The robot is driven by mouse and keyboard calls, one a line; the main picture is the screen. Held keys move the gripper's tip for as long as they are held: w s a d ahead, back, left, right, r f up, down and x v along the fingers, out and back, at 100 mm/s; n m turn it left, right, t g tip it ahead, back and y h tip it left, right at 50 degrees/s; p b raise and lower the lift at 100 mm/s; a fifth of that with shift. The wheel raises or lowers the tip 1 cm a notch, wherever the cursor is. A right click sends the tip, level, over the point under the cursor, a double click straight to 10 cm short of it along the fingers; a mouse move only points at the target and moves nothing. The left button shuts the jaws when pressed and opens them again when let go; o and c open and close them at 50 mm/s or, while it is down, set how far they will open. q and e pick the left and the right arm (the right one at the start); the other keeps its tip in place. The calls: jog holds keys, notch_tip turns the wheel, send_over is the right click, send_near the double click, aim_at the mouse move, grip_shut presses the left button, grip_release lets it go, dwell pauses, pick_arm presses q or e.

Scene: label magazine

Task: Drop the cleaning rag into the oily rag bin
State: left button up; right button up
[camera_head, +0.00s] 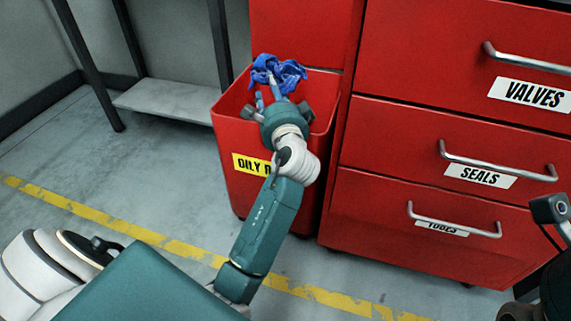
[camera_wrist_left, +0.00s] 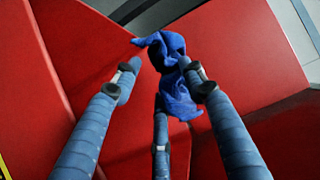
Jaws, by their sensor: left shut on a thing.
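The cleaning rag (camera_head: 279,72) is a crumpled blue cloth. My left gripper (camera_head: 268,92) is shut on it and holds it over the open top of the oily rag bin (camera_head: 226,135), towards its back. In the left wrist view the rag (camera_wrist_left: 172,82) hangs between the fingers of the left gripper (camera_wrist_left: 162,88), with red bin walls (camera_wrist_left: 245,55) around it. The bin is red with a yellow label, partly hidden by my left arm. Part of my right gripper (camera_head: 549,209) shows at the right edge; its fingertips are not clear.
A red drawer cabinet (camera_head: 372,135) stands right beside the bin, with handles and labels for valves, seals and tubes. A metal frame with a low grey shelf (camera_head: 165,98) is behind on the left. A yellow line (camera_head: 120,228) crosses the clear floor in front.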

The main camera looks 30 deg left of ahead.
pick_arm(q)
jog(key=o, duration=1.1)
jog(key=shift+d, duration=0.1)
jog(key=v, duration=0.7)
jog(key=shift+s+d+r, duration=0.1)
jog(key=shift+s, duration=0.1)
